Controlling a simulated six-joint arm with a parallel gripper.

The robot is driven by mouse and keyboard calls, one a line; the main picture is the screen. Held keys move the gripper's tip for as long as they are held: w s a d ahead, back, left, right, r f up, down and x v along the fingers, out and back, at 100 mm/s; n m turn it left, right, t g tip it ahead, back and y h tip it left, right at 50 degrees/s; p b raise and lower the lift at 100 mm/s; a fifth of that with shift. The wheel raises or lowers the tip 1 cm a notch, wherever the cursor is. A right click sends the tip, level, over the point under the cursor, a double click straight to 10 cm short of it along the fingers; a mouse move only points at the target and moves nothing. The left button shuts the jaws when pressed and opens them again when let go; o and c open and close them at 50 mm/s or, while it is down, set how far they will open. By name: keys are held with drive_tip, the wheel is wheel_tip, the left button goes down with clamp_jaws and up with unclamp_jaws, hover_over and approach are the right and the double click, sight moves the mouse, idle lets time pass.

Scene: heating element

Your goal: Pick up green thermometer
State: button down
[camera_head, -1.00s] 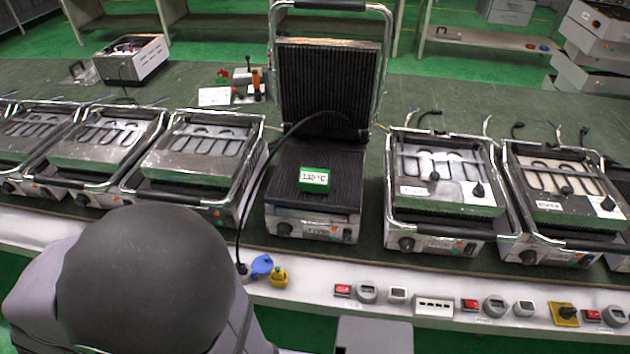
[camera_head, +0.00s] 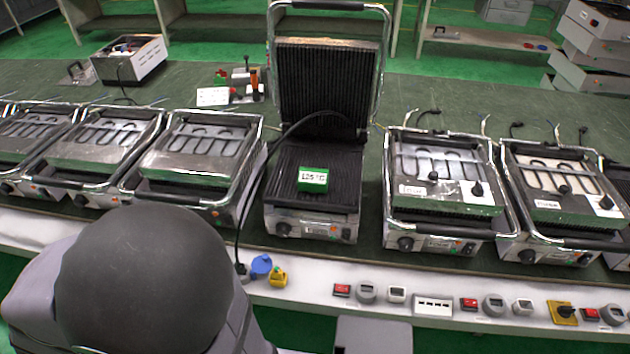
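The green thermometer (camera_head: 313,179) is a small box with a white display. It lies on the ribbed black lower plate (camera_head: 334,200) of the open grill in the middle of the bench. Its display seems to read about 125 °C, but the digits are blurred. My gripper is not in view. Only a dark rounded part and grey links of my own body show at the lower left, apart from the thermometer.
The open grill's ribbed lid (camera_head: 326,85) stands upright behind the thermometer. A black cable (camera_head: 255,190) runs down its left side. Closed grills flank it at left (camera_head: 195,150) and right (camera_head: 440,170). Switches and gauges line the front ledge.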

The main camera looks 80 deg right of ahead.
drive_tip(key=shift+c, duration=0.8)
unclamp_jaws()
